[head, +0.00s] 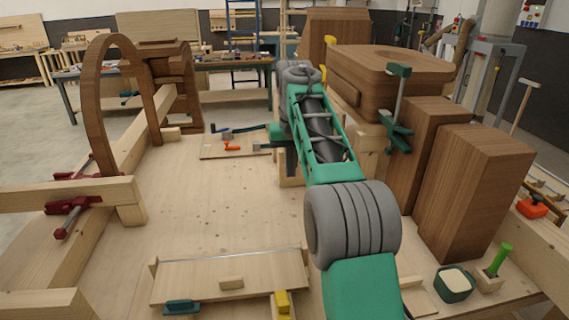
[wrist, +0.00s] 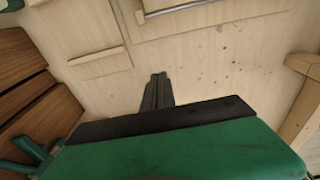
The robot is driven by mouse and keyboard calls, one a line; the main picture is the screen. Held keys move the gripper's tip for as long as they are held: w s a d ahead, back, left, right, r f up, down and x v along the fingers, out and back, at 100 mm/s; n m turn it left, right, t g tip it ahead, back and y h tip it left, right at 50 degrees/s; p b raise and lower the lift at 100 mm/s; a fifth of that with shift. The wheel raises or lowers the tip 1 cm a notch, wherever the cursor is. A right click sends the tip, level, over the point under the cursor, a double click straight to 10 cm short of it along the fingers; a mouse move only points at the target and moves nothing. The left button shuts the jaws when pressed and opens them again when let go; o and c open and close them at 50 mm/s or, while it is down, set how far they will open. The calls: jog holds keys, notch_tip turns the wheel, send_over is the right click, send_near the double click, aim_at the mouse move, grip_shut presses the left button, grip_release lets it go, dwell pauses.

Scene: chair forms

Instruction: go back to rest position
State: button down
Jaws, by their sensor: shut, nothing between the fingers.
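My gripper (wrist: 158,78) shows in the wrist view with its two dark fingers together and nothing between them. It is over the pale wooden bench top (wrist: 222,65), apart from the objects around it. In the head view my green and grey arm reaches forward over the bench (head: 200,215), and its far end hides the fingertips in part.
Brown wooden blocks (head: 478,190) and a chair seat form (head: 390,68) with a green clamp (head: 397,110) stand close on the right. A curved brown chair form (head: 95,100) is at left. A low panel (head: 230,279) lies in front. The bench middle is clear.

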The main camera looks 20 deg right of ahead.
jog(key=s+a+f+t, duration=0.1)
jog(key=s+a+f, duration=0.2)
jog(key=s, duration=0.5)
jog(key=s+a+f+n+t, duration=0.1)
jog(key=s+a+f, duration=0.3)
jog(key=s, duration=0.5)
jog(key=s+a+f+n+t, duration=0.1)
jog(key=s+a+f, duration=0.3)
jog(key=s, duration=0.4)
jog(key=shift+s+f, duration=0.15)
jog(key=shift+f, duration=0.5)
jog(key=shift+s, duration=0.2)
